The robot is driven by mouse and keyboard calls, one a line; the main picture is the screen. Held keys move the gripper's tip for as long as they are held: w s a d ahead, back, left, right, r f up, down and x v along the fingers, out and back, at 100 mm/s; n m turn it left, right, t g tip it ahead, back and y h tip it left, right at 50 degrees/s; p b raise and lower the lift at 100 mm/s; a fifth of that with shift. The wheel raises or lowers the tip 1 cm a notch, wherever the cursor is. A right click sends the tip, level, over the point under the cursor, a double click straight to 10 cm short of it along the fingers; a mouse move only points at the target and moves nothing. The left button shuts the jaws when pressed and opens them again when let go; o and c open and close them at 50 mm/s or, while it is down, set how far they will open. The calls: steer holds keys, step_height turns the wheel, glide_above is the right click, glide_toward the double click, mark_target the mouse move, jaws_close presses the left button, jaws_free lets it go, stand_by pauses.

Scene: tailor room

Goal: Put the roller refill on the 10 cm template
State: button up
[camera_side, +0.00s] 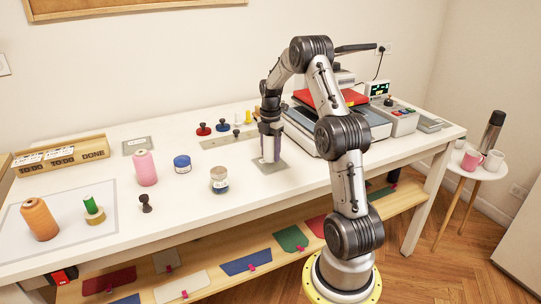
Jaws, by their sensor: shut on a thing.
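My gripper (268,156) points straight down near the middle of the table, shut on a pale, upright piece that I take to be the roller refill. The fingers hide most of it. A grey square plate (283,167) lies directly under the gripper and looks like one of the templates. Whether the held piece touches this plate cannot be told. Size markings are too small to read, so which plate is the 10 cm one is unclear.
A pink thread cone (145,168), a blue-topped jar (182,164), a beige jar (219,180) and a small dark piece (146,203) stand left of the gripper. An orange cone (39,219) stands front left. A press with a red top (333,97) stands close on the right.

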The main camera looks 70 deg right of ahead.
steer(key=shift+f, duration=0.65)
steer(key=shift+f, duration=0.1)
steer(key=o, duration=1.4)
steer(key=shift+f, duration=0.1)
